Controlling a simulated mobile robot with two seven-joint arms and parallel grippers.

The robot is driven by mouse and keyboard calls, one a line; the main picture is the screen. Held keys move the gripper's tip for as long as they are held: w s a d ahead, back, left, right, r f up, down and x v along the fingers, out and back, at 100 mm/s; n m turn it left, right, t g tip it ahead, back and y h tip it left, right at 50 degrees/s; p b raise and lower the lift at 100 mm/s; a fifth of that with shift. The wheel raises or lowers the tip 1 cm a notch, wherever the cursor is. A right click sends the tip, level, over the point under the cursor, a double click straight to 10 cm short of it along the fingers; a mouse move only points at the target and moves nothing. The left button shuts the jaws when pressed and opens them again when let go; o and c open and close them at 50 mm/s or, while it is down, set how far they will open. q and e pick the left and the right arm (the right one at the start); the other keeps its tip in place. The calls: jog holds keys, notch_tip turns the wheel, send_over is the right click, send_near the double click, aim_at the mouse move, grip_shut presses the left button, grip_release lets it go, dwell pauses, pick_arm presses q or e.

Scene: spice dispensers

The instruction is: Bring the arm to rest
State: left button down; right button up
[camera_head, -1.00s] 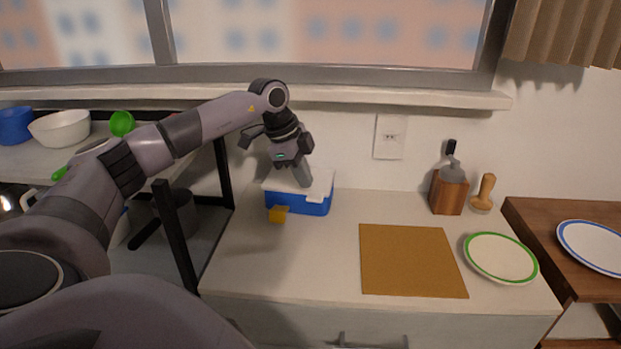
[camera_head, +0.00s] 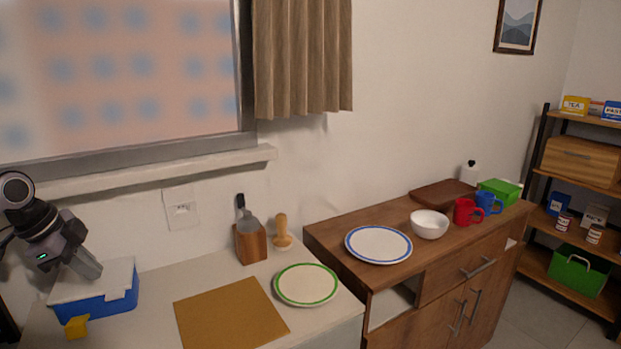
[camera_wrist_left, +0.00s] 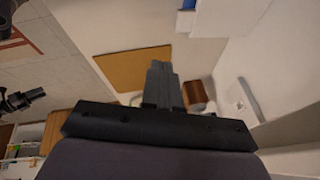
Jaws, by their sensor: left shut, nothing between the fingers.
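My left gripper (camera_head: 88,264) is at the left edge of the head view, just above the white lid of a blue box (camera_head: 108,303). In the left wrist view its fingers (camera_wrist_left: 161,82) are together with nothing between them. I cannot tell from the head view whether the fingertips touch the lid. Most of my left arm is cut off by the picture's left edge.
A yellow block (camera_head: 77,326) lies by the blue box. A brown cabinet (camera_head: 340,225) stands to the right.

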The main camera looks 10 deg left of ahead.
pick_arm(q)
jog(key=w+d+f+m+t+h, duration=0.1)
jog(key=w+d+m+h, duration=0.2)
jog(key=d, duration=0.8)
jog(key=w+d+f+m+t+h, duration=0.15)
jog(key=d+h, duration=0.25)
jog(key=d, duration=0.6)
jog(key=s+d+r+n+t+h, duration=0.2)
jog(key=d+r+n+t+h, duration=0.15)
jog(key=d+t, duration=0.65)
jog(key=s+a+f+n+g+y, duration=0.2)
jog(key=s+a+f+n+y, duration=0.1)
jog(key=s+f+n+y, duration=0.3)
jog(key=s+a+f+n+g+y, duration=0.2)
jog(key=s+a+f+n+y, duration=0.2)
jog(key=f+n+y, duration=0.35)
jog(key=s+d+f+m+g, duration=0.1)
jog(key=s+f+g, duration=0.35)
jog(key=s, duration=0.55)
jog(key=s+d+f+m+g, duration=0.1)
jog(key=s+f+g, duration=0.35)
jog(key=s, duration=0.55)
jog(key=w+d+f+t+h, duration=0.2)
jog(key=w+f+t, duration=0.5)
jog(key=f, duration=0.1)
jog(key=shift+d+h, duration=0.2)
jog(key=shift+h, duration=0.2)
